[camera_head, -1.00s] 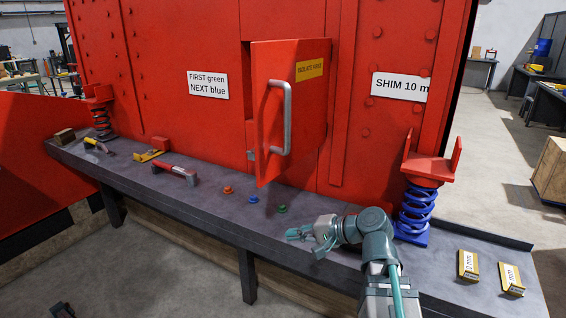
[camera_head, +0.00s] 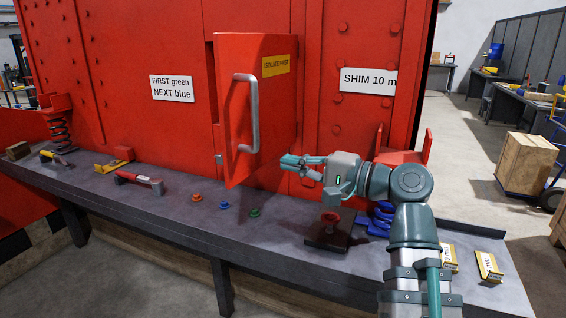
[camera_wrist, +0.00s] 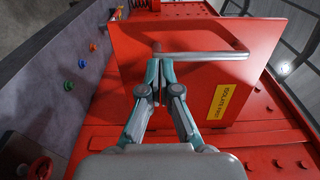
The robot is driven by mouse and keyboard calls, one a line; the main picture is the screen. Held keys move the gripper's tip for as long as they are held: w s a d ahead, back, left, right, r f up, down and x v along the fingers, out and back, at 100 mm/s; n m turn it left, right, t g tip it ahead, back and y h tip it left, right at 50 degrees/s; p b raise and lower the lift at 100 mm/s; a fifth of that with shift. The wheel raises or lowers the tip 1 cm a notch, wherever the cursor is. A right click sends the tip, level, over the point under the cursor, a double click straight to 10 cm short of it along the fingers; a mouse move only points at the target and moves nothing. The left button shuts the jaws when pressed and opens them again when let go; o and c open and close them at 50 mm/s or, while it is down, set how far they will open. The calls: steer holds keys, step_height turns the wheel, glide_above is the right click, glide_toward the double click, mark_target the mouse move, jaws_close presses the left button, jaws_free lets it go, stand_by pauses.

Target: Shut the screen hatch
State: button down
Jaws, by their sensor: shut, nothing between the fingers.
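The screen hatch (camera_head: 272,120) is a red door with a yellow "ISOLATE FIRST" label. My gripper (camera_head: 284,160) is shut and empty, just right of the hatch's lower part in the head view. In the wrist view, the hatch panel (camera_wrist: 190,85) fills the middle, and the fingertips overlap the handle (camera_wrist: 200,55) in the picture. I cannot tell whether they touch it.
A dark bench runs below the wall. A red knob on a dark base (camera_head: 330,228) stands below my arm.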

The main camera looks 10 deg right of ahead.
mark_target(230, 150)
steer(key=b+x, duration=0.1)
steer(key=x, duration=1.1)
steer(key=shift+w+a+b, duration=0.15)
steer(key=shift+a+b, duration=0.1)
steer(key=shift+b, duration=0.05)
steer(key=shift+w+a, duration=0.1)
